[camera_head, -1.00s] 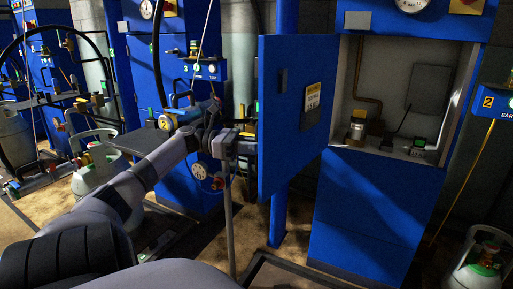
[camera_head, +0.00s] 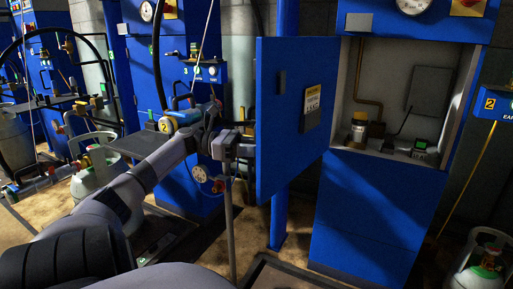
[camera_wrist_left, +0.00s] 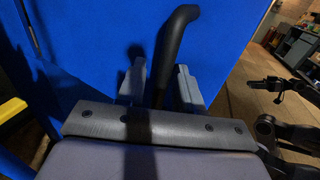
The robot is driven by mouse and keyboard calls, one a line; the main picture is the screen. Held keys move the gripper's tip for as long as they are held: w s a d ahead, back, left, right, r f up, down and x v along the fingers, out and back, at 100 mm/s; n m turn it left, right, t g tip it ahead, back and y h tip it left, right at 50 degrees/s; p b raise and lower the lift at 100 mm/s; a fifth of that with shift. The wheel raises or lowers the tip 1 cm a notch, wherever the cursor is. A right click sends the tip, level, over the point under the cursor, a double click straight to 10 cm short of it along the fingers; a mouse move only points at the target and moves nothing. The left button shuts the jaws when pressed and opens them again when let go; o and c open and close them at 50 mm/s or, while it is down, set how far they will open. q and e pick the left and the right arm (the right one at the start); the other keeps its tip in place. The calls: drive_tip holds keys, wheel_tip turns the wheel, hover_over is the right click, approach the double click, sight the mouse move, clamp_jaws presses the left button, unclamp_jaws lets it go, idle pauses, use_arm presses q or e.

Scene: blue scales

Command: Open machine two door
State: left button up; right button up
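The blue cabinet door (camera_head: 292,140) stands wide open, hinged at the left side of the cabinet (camera_head: 375,205). The face turned to the head camera bears a yellow-white label and a small dark plate. My left gripper (camera_head: 238,148) is beside the door's outer side, left of its free edge. In the left wrist view a black bar-like handle (camera_wrist_left: 173,45) rises between the two grey fingers of my left gripper (camera_wrist_left: 160,88). The fingers are apart, with gaps visible around the bar.
The cabinet interior (camera_head: 400,85) holds a pipe, a small jar-like fitting and a grey panel. A yellow "2" sign (camera_head: 490,104) and a gas cylinder (camera_head: 478,265) are at right. Blue machines and another cylinder (camera_head: 98,175) stand at left. A black jointed mechanism (camera_wrist_left: 285,90) shows at right in the wrist view.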

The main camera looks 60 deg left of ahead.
use_arm(q)
drive_tip(key=v, duration=0.7)
drive_tip(key=shift+p, duration=0.45)
use_arm(e)
drive_tip(key=shift+s+d+h, duration=0.2)
drive_tip(key=shift+d+h, duration=0.1)
